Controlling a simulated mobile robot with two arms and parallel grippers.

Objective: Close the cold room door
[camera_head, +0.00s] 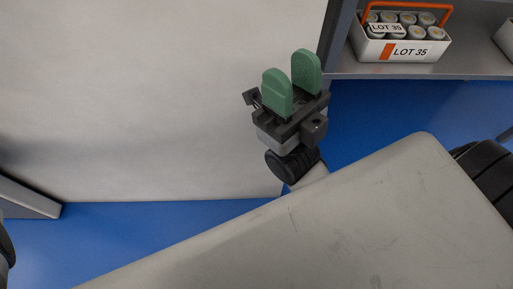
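A large plain off-white upright panel (150,90) fills the upper left of the head view. It looks like the cold room door, but its handle, hinges and frame are out of view, and I cannot tell how far open it stands. My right gripper (292,82) is in front of the panel's right edge. Its two green fingers point up and stand apart, with nothing between them. I cannot tell whether the gripper touches the panel. My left gripper is not in view; only a dark part shows at the left edge.
A grey shelf (440,72) at the upper right holds a white tub carrier (400,50) with an orange handle, "LOT 35" labels and several tubs. Part of another white container (506,38) shows beside it. A grey-edged slab (28,197) stands at left. Blue floor (130,225) lies below.

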